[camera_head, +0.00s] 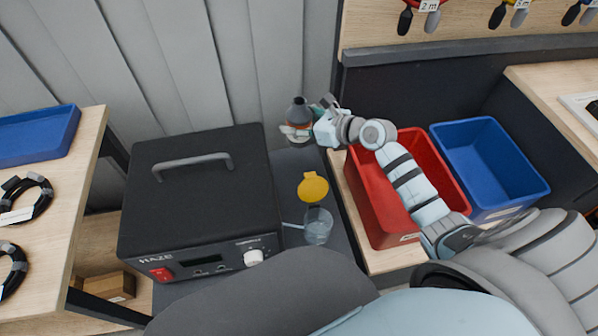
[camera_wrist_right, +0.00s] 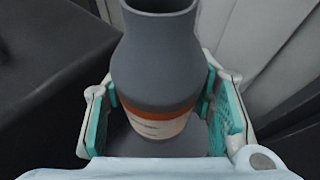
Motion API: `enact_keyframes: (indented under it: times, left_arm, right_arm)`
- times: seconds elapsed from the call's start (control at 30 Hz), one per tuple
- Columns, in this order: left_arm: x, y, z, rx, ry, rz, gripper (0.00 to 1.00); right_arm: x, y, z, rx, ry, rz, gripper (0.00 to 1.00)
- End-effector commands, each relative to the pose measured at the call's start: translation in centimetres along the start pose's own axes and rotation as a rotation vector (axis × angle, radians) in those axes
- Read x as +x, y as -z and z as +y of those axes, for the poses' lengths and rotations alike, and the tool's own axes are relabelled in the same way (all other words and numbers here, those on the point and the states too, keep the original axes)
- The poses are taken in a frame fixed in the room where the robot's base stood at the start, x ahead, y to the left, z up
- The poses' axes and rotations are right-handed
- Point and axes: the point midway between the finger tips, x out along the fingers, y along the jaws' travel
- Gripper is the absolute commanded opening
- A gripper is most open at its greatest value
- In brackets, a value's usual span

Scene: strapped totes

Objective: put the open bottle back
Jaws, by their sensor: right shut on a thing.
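My right gripper (camera_head: 313,130) is at the back of the dark surface, between the black machine and the red bin. It is shut on a grey bottle (camera_head: 298,109) with an orange band and a pale label. In the right wrist view the bottle (camera_wrist_right: 155,60) is between the teal finger pads, its neck open with no cap on it. I cannot tell whether its base touches the surface. A yellow round cap-like piece (camera_head: 313,187) and a clear cup (camera_head: 318,226) are nearer me on the dark surface. My left gripper is not in view.
The black machine (camera_head: 195,190), marked HAZE, stands left of the cup. A wooden table (camera_head: 75,220) with a blue tray (camera_head: 38,137) and coiled cables is far left.

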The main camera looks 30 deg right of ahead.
Motion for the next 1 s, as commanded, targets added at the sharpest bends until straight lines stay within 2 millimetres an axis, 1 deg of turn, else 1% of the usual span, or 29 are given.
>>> enact_keyframes:
  times: [0.03, 0.07, 0.1, 0.2, 0.3, 0.4, 0.47, 0.6, 0.7, 0.9, 1.0]
  left_arm:
    - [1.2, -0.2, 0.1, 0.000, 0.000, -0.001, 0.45]
    - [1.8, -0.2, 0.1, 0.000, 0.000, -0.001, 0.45]
    - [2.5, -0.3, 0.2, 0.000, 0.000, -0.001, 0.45]
    - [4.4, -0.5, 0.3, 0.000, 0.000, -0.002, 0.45]
    - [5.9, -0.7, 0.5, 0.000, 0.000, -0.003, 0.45]
    - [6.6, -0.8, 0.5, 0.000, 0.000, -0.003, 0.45]
    - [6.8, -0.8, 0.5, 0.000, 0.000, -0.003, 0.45]
    - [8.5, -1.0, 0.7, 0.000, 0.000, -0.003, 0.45]
    - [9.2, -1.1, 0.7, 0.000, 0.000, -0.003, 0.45]
    - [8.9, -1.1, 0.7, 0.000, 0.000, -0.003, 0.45]
    - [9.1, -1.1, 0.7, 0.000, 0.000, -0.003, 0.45]
  right_arm:
    - [0.8, 2.1, 0.1, 0.005, -0.001, 0.003, 0.14]
    - [1.3, 3.2, 0.1, 0.005, -0.001, 0.003, 0.14]
    - [1.9, 4.7, 0.1, 0.007, -0.001, 0.003, 0.14]
    - [3.5, 8.3, 0.1, 0.005, -0.001, 0.003, 0.14]
    - [4.6, 11.0, 0.1, 0.004, -0.001, 0.002, 0.14]
    - [5.2, 12.4, 0.1, 0.002, 0.000, 0.001, 0.14]
    - [5.4, 12.9, 0.1, 0.002, 0.000, -0.001, 0.14]
    - [6.5, 15.5, 0.1, 0.003, -0.001, 0.001, 0.14]
    - [7.0, 16.6, 0.1, 0.003, -0.001, 0.000, 0.14]
    - [6.9, 16.3, 0.1, 0.000, 0.000, -0.001, 0.14]
    - [6.9, 16.5, 0.1, 0.000, 0.000, 0.000, 0.14]
